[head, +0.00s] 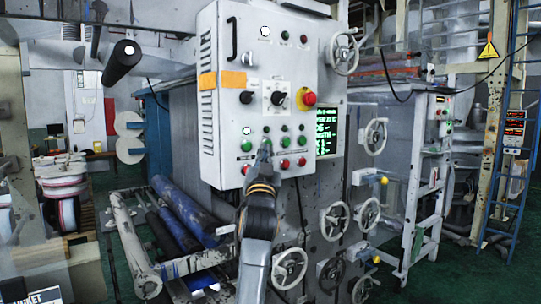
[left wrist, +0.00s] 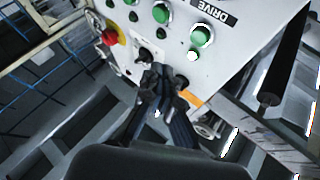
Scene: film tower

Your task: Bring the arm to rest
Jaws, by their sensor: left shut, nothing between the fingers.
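My left arm (head: 257,225) reaches up from the bottom middle in the head view. My left gripper (head: 265,150) is shut and empty, in front of the lower button rows of a white control panel (head: 225,45). Its tips overlap the panel between green buttons; whether they touch it I cannot tell. In the left wrist view the shut fingers (left wrist: 160,80) point at the panel face (left wrist: 230,50), with green buttons (left wrist: 203,35) and an upside-down "DRIVE" label beyond them. My right gripper is in neither view.
A red emergency knob (head: 309,99) stands out from the panel's right part. Several handwheels (head: 335,220) stick out below and to its right. Blue and dark rollers (head: 185,208) lie at lower left. A blue ladder (head: 515,130) stands at far right, with green floor (head: 455,275) before it.

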